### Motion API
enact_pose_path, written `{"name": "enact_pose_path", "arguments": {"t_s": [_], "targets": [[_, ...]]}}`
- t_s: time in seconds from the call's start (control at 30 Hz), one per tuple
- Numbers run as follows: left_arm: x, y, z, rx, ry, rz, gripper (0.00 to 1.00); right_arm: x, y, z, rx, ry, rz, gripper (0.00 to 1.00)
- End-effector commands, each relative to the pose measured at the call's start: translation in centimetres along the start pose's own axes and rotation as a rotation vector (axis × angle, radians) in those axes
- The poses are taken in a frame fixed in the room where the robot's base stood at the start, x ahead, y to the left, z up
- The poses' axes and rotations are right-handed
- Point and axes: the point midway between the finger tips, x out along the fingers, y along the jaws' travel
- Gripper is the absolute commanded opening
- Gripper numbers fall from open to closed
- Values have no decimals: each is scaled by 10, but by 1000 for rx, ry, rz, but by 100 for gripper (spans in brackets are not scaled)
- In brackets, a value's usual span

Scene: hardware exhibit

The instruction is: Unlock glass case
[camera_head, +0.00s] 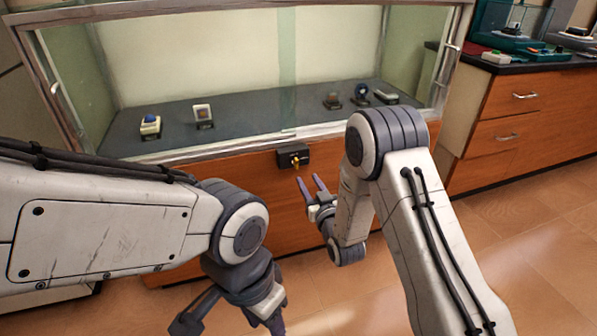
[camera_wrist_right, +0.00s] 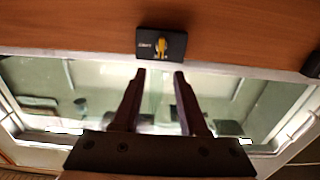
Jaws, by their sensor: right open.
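The glass case (camera_head: 290,143) stands ahead, a glass display box on a wooden base. A small black lock (camera_head: 291,154) is fixed at the middle of its lower front edge. My left gripper (camera_head: 235,318) is low at the bottom edge, fingers apart, partly cut off.
Several small exhibits, such as a yellow-and-white one (camera_head: 150,126), stand on the dark case floor. A wooden drawer cabinet (camera_head: 515,115) with green boxes (camera_head: 510,30) on top is at the right. The tiled floor (camera_head: 530,240) at right is clear.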

Motion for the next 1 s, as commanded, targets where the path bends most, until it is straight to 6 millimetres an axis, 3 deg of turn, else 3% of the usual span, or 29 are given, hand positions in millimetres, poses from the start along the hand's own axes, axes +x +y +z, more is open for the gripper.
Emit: {"name": "enact_pose_path", "arguments": {"t_s": [0.3, 0.5, 0.9, 0.93, 1.0], "targets": [[15, -1, 1, 0, 0, 0, 50, 59, -1, 0, 0, 3, -1, 42], [21, -2, 1, 0, 0, 0, 50, 85, -1, 0, 0, 0, -1, 42], [22, -2, 1, 0, 0, 0, 50, 94, -1, -1, 0, -3, -1, 42], [22, -2, 1, 0, 0, 0, 50, 94, -1, -1, 0, -3, -1, 39], [22, -2, 1, 0, 0, 0, 50, 94, -1, -1, 0, -3, -1, 12]]}}
